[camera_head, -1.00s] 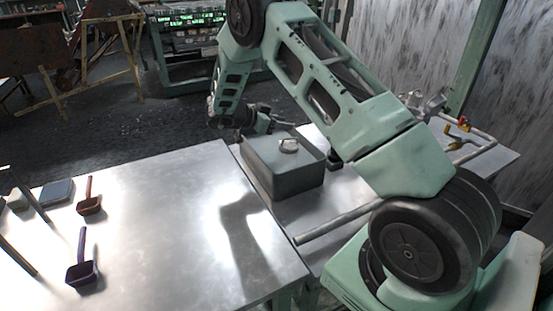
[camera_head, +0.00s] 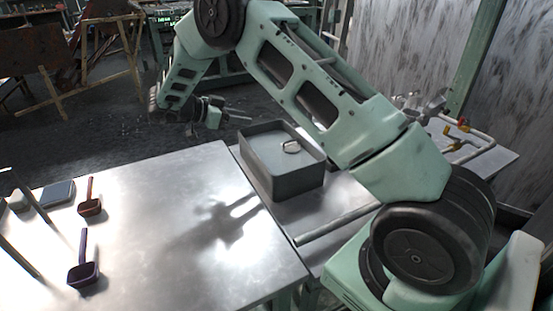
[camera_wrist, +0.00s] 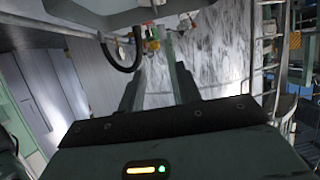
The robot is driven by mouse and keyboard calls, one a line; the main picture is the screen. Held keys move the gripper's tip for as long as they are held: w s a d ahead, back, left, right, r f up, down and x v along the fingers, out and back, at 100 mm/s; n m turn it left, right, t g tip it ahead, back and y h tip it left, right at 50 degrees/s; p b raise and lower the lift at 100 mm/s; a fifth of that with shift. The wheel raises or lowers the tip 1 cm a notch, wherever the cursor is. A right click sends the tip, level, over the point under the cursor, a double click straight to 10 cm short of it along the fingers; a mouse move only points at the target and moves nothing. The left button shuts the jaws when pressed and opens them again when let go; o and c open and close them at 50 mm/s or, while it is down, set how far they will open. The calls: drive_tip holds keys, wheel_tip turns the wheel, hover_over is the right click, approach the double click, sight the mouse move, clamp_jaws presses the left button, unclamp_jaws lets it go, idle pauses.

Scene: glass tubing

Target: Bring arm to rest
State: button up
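My arm reaches from the right across the back of the tables. My gripper (camera_head: 243,117) hangs in the air behind and left of the grey box, apart from it and from the tables. In the wrist view, the two fingers of my gripper (camera_wrist: 157,75) stand apart with nothing between them, so it is open and empty. The fingers point towards a streaked grey wall.
The grey box (camera_head: 300,183) stands on the right table, with a small shiny curved piece (camera_head: 290,146) in it. Bent tubing (camera_head: 468,141) is at right.

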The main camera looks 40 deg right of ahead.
drive_tip(key=shift+v, duration=1.45)
